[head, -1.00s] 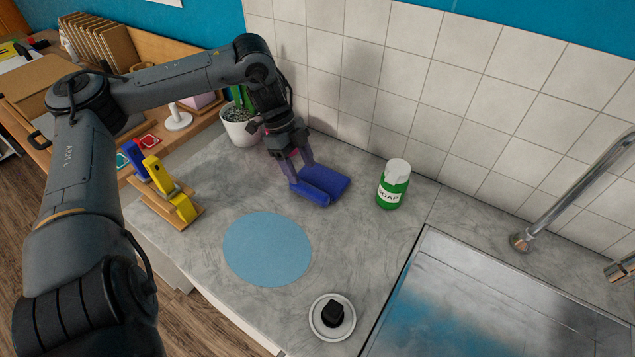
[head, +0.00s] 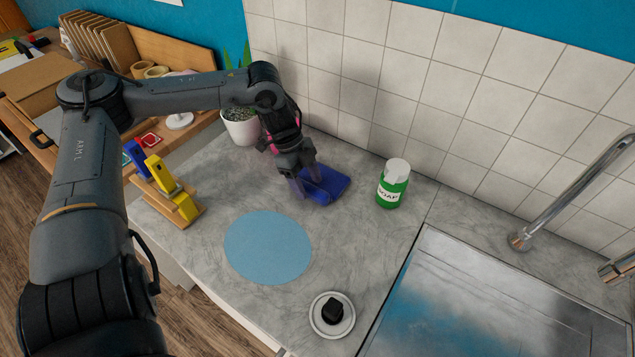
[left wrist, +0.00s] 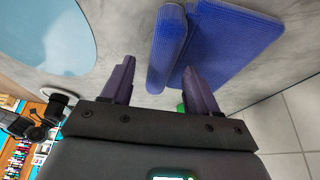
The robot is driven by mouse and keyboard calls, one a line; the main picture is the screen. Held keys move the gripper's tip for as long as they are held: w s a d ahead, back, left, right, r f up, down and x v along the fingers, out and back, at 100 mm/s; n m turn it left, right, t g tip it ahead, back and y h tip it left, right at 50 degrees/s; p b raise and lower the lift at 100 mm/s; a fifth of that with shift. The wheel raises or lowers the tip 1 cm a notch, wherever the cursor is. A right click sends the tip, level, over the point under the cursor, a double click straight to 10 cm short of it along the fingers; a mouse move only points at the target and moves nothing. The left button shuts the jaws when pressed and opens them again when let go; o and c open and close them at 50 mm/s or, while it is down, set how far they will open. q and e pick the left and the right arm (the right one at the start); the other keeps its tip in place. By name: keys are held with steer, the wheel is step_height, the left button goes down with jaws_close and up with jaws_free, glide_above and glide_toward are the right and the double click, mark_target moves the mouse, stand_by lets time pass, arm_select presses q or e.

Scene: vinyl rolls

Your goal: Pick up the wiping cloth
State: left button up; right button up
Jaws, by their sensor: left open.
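The wiping cloth (head: 331,180) is dark blue and lies folded on the grey counter near the tiled wall. In the left wrist view it shows as a raised rolled edge (left wrist: 167,50) beside a wider flat part (left wrist: 236,45). My left gripper (head: 311,198) is open at the cloth's left side. In the left wrist view its fingers (left wrist: 160,82) are apart, with the rolled edge between them in the picture, closer to the right finger. The right finger overlaps the cloth there; I cannot tell if it touches. My right gripper is not in view.
A green soap bottle (head: 393,185) stands right of the cloth. A potted plant (head: 241,128) stands behind my left wrist. A blue round mat (head: 268,247), a yellow-and-blue item on a wooden stand (head: 172,195), a small dish (head: 332,315) and the sink (head: 490,300) surround clear counter.

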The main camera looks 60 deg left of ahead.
arm_select(q)
steer(key=shift+f, duration=0.15)
jaws_close()
stand_by(0.4)
steer(key=shift+r, duration=0.5)
step_height(320, 180, up, 9)
steer(key=b, duration=0.1)
steer(key=shift+r+b, duration=0.15)
steer(key=shift+b, duration=0.15)
steer(key=c, duration=0.6)
jaws_free()
jaws_close()
